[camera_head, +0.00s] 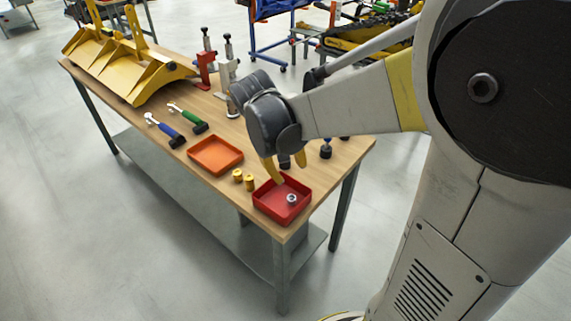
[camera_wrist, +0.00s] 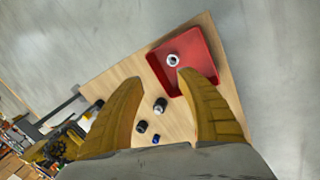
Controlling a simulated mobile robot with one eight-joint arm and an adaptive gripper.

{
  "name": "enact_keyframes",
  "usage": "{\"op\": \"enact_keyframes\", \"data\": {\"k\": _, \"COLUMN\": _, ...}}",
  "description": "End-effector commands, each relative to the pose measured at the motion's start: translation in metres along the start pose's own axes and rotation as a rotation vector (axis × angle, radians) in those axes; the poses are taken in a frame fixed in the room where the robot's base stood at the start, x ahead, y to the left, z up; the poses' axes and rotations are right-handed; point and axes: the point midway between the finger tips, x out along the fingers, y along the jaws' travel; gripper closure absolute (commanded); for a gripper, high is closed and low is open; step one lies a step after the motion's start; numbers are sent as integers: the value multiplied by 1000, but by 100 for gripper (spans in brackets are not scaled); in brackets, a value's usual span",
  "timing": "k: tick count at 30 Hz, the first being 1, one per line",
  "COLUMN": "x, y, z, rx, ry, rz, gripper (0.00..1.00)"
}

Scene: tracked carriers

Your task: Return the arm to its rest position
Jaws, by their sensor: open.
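My arm reaches from the right of the head view across the table. My gripper (camera_head: 280,172) points down above the front right end of the table, close to the red tray (camera_head: 262,208). In the wrist view my gripper (camera_wrist: 158,82) shows two yellow fingers spread wide, with nothing held between them. The red tray also shows in the wrist view (camera_wrist: 205,88), beyond the fingertips. A silver nut-like part (camera_head: 291,199) lies in the tray. My gripper hides part of the table behind it.
The wooden table (camera_head: 150,115) also holds an orange tray (camera_head: 215,168), brass cylinders (camera_head: 249,183), green-handled (camera_head: 193,121) and blue-handled (camera_head: 166,130) tools, a yellow bucket-like part (camera_head: 130,70) and a red stand (camera_head: 204,70). Dark pieces (camera_wrist: 160,105) lie below my gripper. Floor (camera_head: 90,230) at the left is clear.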

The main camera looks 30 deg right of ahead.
Motion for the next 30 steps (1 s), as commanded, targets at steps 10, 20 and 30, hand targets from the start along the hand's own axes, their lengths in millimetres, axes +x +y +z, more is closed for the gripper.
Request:
{"op": "enact_keyframes", "data": {"k": 10, "x": -8, "y": 0, "z": 0, "rx": 0, "ry": 0, "rz": 0, "gripper": 56}}
{"op": "enact_keyframes", "data": {"k": 20, "x": -7, "y": 0, "z": 0, "rx": 0, "ry": 0, "rz": 0, "gripper": 56}}
{"op": "enact_keyframes", "data": {"k": 30, "x": -45, "y": -19, "z": 30, "rx": 14, "ry": 168, "rz": -88, "gripper": 56}}
